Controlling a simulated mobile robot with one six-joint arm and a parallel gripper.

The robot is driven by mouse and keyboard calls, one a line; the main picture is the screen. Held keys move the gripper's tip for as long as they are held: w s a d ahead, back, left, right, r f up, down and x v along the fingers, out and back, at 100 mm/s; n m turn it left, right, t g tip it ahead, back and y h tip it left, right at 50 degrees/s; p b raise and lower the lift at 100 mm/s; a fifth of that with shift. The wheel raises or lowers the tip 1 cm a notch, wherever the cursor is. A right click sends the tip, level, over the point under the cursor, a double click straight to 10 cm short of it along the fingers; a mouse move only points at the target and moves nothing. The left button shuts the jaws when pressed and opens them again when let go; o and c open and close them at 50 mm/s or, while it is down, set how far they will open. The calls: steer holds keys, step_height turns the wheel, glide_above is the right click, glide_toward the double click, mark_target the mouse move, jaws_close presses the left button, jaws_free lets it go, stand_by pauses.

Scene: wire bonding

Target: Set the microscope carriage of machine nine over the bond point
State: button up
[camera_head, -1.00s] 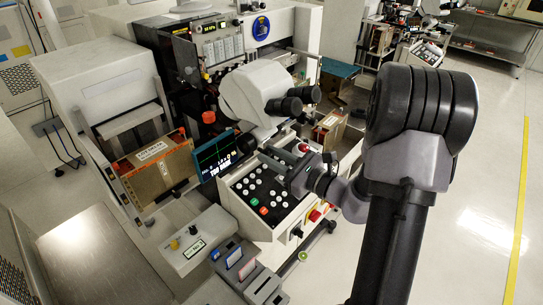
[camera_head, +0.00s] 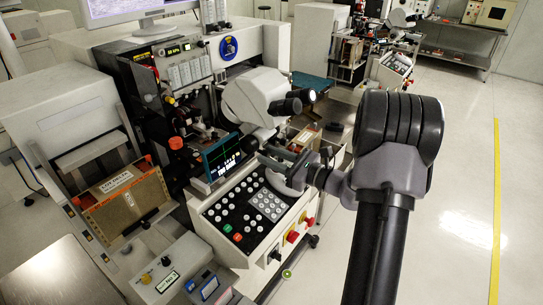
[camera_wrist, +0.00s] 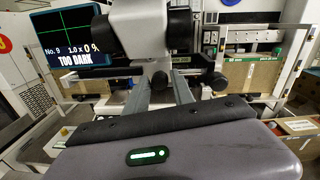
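The white microscope (camera_head: 252,97) with black eyepieces stands over the front of the machine, above and behind my gripper (camera_head: 274,157). In the wrist view the microscope (camera_wrist: 138,32) fills the top middle, with dark round parts at its sides. My gripper's two fingers (camera_wrist: 160,88) point at the area below the microscope head. They stand apart, with a gap between them; whether they touch anything is unclear. The small screen (camera_head: 222,158) left of the microscope also shows in the wrist view (camera_wrist: 77,37), reading "No. 9", "1.0 x", "0 %" and "TOO DARK". The bond point is hidden.
A button panel (camera_head: 240,212) lies below my gripper. A brown labelled box (camera_head: 125,200) stands at the left, and a small white control box (camera_head: 163,267) at front left. Another machine stands behind at right. The floor (camera_head: 455,180) at right is clear.

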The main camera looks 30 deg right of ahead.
steer(key=shift+o, duration=0.8)
steer(key=p+v, duration=0.3)
steer(key=v, duration=1.4)
steer(key=shift+s, duration=0.2)
